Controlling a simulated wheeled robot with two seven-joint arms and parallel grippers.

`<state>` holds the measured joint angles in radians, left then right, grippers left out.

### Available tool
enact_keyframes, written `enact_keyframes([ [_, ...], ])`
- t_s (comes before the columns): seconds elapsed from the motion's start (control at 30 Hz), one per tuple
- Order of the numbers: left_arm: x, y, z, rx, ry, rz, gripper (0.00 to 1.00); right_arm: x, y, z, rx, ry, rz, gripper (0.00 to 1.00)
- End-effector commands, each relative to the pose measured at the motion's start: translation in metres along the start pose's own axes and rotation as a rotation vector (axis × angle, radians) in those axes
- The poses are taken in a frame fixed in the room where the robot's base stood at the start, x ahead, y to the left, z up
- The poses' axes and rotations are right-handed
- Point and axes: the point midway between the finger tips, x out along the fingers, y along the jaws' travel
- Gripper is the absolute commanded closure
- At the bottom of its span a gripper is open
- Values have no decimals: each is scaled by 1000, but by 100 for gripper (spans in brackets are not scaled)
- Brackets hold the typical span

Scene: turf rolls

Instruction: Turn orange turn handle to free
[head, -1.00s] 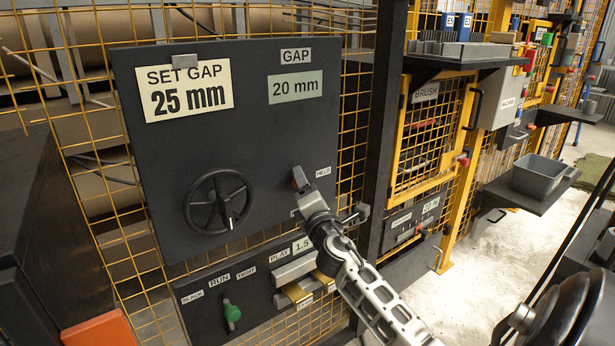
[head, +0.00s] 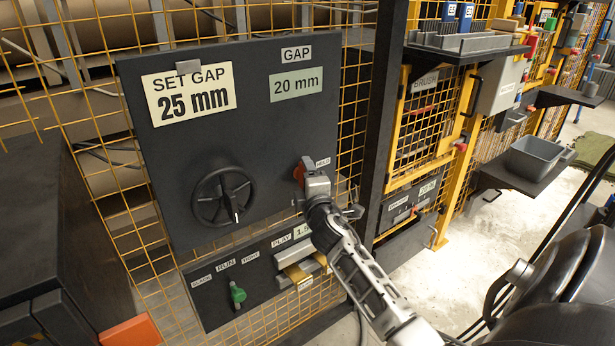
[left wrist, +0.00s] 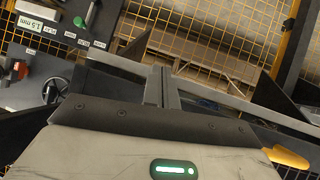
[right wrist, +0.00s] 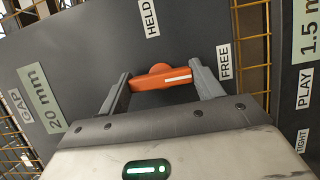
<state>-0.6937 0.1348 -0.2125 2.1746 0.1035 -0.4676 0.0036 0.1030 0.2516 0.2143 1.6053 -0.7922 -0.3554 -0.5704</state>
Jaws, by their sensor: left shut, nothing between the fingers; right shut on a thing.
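The orange turn handle (right wrist: 160,77) is on the dark gap panel (head: 140,110). In the right wrist view it lies crosswise, and its white mark points right, to the side of the FREE label (right wrist: 224,62). The HELD label (right wrist: 150,18) is above it there. My right gripper (right wrist: 162,80) is shut on the handle, one finger at each end. In the head view my right gripper (head: 304,172) hides part of the handle (head: 299,172). My left gripper (left wrist: 162,86) is shut and empty, away from the panel; it is outside the head view.
A black handwheel (head: 224,196) is left of the handle. Below are a green lever (head: 237,293) and a second panel with PLAY and RUN labels. A black post (head: 379,120) stands to the right. A grey bin (head: 537,157) sits on a shelf further right.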

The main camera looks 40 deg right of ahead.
Motion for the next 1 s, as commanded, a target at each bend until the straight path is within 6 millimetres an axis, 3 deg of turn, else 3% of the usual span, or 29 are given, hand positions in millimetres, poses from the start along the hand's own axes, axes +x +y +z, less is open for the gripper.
enact_keyframes([
  [0.33,1,0,-2,1,5,-1,100,0,0,1,8,-3,-2,57],
  [0.37,1,0,-2,1,5,-1,100,0,0,1,8,-3,-2,26],
  [0.4,1,0,-2,1,6,-1,100,0,0,1,8,-3,-2,15],
  [0.43,1,0,-3,1,6,-1,100,0,0,1,7,-3,-2,13],
  [0.77,0,0,-5,0,10,0,100,-3,0,0,5,-1,-1,13],
  [1.0,-1,0,-5,2,8,-1,100,-42,-2,0,5,0,-5,13],
])
